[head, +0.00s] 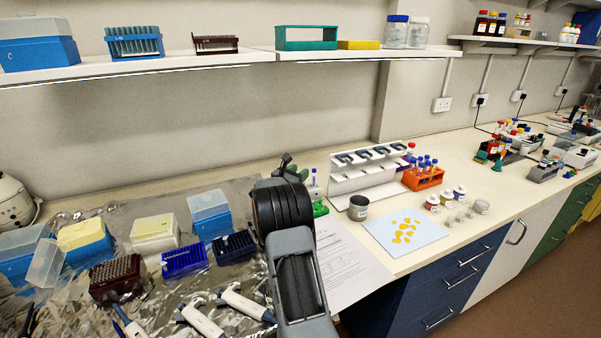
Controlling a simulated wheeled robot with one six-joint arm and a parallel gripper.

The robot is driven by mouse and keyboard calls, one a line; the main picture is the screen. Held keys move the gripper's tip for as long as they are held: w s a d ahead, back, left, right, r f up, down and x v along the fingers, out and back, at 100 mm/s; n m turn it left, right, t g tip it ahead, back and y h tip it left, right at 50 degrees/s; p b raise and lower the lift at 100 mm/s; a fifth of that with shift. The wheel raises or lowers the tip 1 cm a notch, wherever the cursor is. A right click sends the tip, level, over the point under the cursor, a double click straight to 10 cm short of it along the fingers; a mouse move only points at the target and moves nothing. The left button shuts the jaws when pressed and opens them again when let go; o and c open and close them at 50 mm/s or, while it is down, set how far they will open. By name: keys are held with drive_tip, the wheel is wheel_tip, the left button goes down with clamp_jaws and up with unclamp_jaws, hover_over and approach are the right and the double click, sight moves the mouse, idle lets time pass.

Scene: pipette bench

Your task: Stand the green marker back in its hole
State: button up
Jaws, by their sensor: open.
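A small green holder block (320,209) stands on the bench just right of my arm and is partly covered by it. A slim white marker with a blue cap (315,180) stands upright at it. My gripper (288,165) shows only as a small dark, greenish shape beyond the black wrist, left of the holder. It is open; its fingertips are largely hidden by my arm. I cannot make out the green marker clearly; it may be behind my arm.
A white pipette stand (366,172), dark cup (358,208) and orange tube rack (423,178) stand to the right. A paper sheet (345,262) lies in front. Tip boxes and pipettes crowd the foil (75,208) at left. A shelf (200,66) overhangs the back.

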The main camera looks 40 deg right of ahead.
drive_tip(key=s+a+b, duration=0.1)
drive_tip(key=s+a, duration=0.1)
drive_tip(key=a, duration=1.1)
drive_tip(key=shift+f+b, duration=0.15)
drive_tip(key=shift+b, duration=0.25)
drive_tip(key=shift+w, duration=0.1)
drive_tip(key=s+a+m+y, duration=0.6)
drive_tip(key=s+a, duration=0.1)
drive_tip(key=a, duration=0.3)
drive_tip(key=s+a+f+m+y+p, duration=0.1)
drive_tip(key=s+a+m+y, duration=0.5)
drive_tip(key=a, duration=0.4)
drive_tip(key=s+a+m+t+y+p, duration=0.1)
drive_tip(key=s+a+m+y, duration=0.5)
drive_tip(key=a, duration=0.4)
drive_tip(key=s+m, duration=0.1)
drive_tip(key=s, duration=0.1)
drive_tip(key=shift+s+a+f, duration=0.3)
drive_tip(key=shift+s+a, duration=0.05)
drive_tip(key=shift+s, duration=0.05)
